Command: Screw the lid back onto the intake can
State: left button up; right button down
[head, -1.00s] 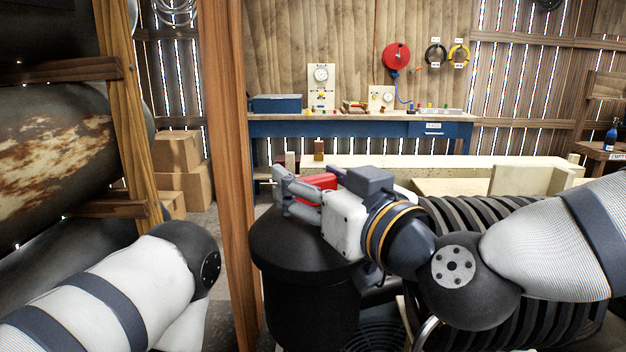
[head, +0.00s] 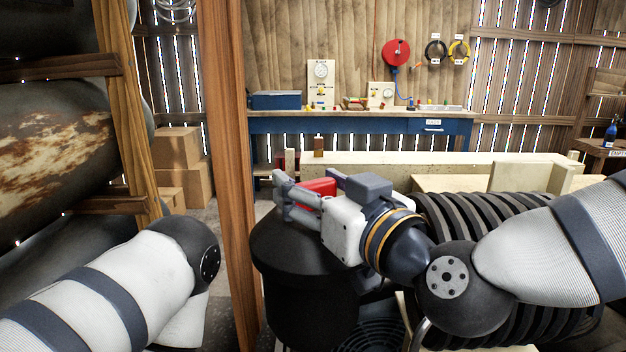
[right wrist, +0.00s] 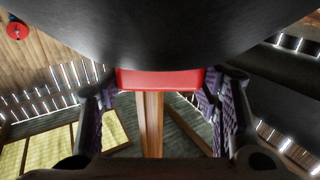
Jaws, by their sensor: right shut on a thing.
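The black intake can (head: 310,312) stands upright in the lower middle of the head view. Its round black lid (head: 275,238) sits on top and looks level; I cannot tell how tightly it is seated. A red handle (head: 318,187) rises from the lid. My right gripper (head: 295,192) is shut on this red handle, coming in from the right. In the right wrist view the red handle (right wrist: 168,79) lies between the two fingers, against the dark curved lid (right wrist: 170,30).
A wooden post (head: 228,150) stands close to the left of the can. A ribbed black cylinder (head: 470,215) lies behind my right arm. A rusty tank (head: 50,150) is on the left. A blue workbench (head: 340,126) stands at the back.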

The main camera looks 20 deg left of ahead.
jog(key=shift+f, duration=0.3)
jog(key=shift+c, duration=2.3)
grip_release()
jog(key=v, duration=0.7)
jog(key=shift+s+d, duration=0.2)
